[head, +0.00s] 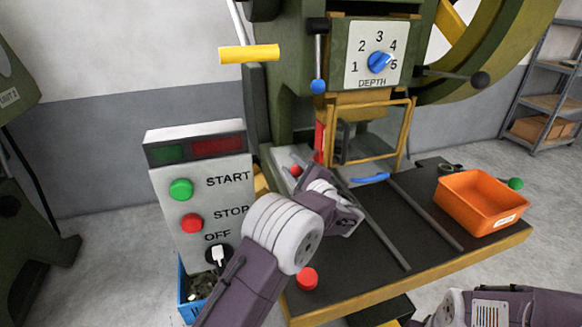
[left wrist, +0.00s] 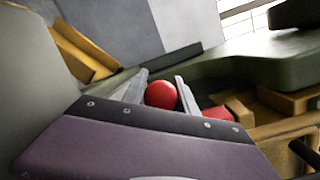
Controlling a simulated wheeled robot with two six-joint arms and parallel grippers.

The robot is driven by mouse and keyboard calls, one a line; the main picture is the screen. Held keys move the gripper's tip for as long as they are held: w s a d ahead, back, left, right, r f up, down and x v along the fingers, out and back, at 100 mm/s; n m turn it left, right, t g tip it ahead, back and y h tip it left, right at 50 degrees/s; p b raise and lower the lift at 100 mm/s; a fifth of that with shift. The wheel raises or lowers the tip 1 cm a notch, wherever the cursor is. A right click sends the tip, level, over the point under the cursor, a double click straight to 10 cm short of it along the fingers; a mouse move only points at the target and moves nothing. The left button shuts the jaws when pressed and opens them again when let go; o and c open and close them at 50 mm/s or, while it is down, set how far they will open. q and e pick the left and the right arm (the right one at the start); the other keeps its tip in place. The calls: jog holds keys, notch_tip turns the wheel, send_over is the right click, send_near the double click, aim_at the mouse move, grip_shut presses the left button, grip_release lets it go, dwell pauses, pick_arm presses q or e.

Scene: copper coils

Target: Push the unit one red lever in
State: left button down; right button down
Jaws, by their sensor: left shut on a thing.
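The red ball knob of the lever (head: 296,170) sits low on the left side of the green press (head: 340,60). In the left wrist view the red knob (left wrist: 161,95) lies between my two grey fingers. My left gripper (head: 306,178) reaches in from the lower left and is shut on the knob; its fingers (left wrist: 162,92) stand on both sides of it. The lever's shaft is mostly hidden by my gripper. My right arm (head: 500,305) shows at the bottom right, with its fingers out of view.
A control box (head: 200,190) with START, STOP and OFF controls stands left. The press has a depth dial (head: 379,62), a yellow guard frame (head: 370,160) and a dark table (head: 440,225). An orange bin (head: 480,203) and a red button (head: 307,278) are on the table.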

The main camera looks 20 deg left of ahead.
aim_at(302, 173)
pick_arm(q)
jog(key=c, duration=1.1)
grip_release()
jog(key=shift+d, duration=0.2)
jog(key=shift+c, duration=0.2)
jog(key=shift+o, duration=0.9)
jog(key=shift+w+d, duration=0.1)
jog(key=shift+w, duration=0.05)
jog(key=p+v, duration=0.2)
jog(key=v, duration=0.6)
jog(key=shift+s+d+r, duration=0.15)
jog(key=shift+s, duration=0.1)
jog(key=shift+s+d, duration=0.15)
jog(key=shift+s, duration=0.05)
